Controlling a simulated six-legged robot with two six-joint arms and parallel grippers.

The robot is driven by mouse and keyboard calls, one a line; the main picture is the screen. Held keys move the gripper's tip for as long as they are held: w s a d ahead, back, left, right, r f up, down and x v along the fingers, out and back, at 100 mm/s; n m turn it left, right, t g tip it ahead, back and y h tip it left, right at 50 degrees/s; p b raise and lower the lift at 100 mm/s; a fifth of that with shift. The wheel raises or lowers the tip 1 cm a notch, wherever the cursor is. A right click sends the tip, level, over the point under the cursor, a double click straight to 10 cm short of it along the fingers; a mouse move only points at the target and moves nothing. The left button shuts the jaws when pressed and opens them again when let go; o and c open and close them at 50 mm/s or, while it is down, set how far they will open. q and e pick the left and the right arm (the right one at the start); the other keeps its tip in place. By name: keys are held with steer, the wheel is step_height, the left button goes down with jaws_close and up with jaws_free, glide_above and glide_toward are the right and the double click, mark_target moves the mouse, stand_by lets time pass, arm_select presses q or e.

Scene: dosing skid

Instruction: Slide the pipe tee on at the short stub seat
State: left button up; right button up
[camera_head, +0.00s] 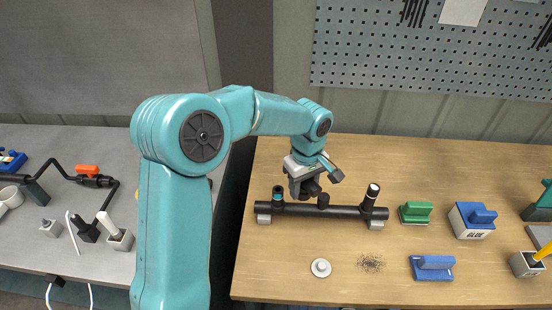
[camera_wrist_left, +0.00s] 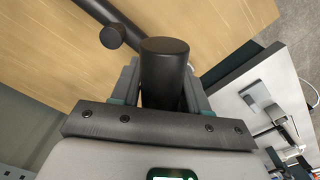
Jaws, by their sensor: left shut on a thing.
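My left gripper (camera_head: 306,188) is shut on the pipe tee (camera_head: 312,184), a dark fitting held just above and behind the black pipe (camera_head: 345,211). The fingers hide part of the tee. In the left wrist view the tee shows as a black cylinder (camera_wrist_left: 165,62) between the fingers. The black pipe lies across two light blocks. A short black stub (camera_head: 323,199) rises near its middle. It also shows in the left wrist view (camera_wrist_left: 112,36), apart from the tee. A teal-banded stub (camera_head: 278,194) stands at the left and a white-topped stub (camera_head: 372,193) at the right.
Right of the pipe stand a green block (camera_head: 415,212), a glue box (camera_head: 472,220) and a blue block (camera_head: 432,267). A white disc (camera_head: 320,267) and a brown speckled patch (camera_head: 370,263) lie in front. A grey bench (camera_head: 30,240) with fittings is at left.

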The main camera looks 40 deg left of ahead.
arm_select(q)
steer(key=a+r+n, duration=0.1)
steer(key=a+n, duration=0.1)
steer(key=a+r+n, duration=0.1)
steer(key=a+n, duration=0.1)
steer(key=n, duration=0.1)
steer(key=s+a+r+n+p, duration=0.1)
steer(key=a+n, duration=0.1)
steer(key=n, duration=0.1)
steer(key=shift+a, duration=0.2)
steer(key=shift+s+a+r+n, duration=0.15)
steer(key=shift+a+r+n, duration=0.15)
steer(key=shift+a+n, duration=0.35)
steer(key=shift+d+n, duration=0.1)
steer(key=shift+n, duration=0.15)
steer(key=shift+s, duration=0.1)
steer(key=shift+c, duration=0.7)
steer(key=shift+f+n+b, duration=0.25)
steer(key=shift+n+b, duration=0.15)
steer(key=shift+n, duration=0.5)
steer(key=shift+f+b, duration=2.1)
steer(key=shift+f, duration=0.55)
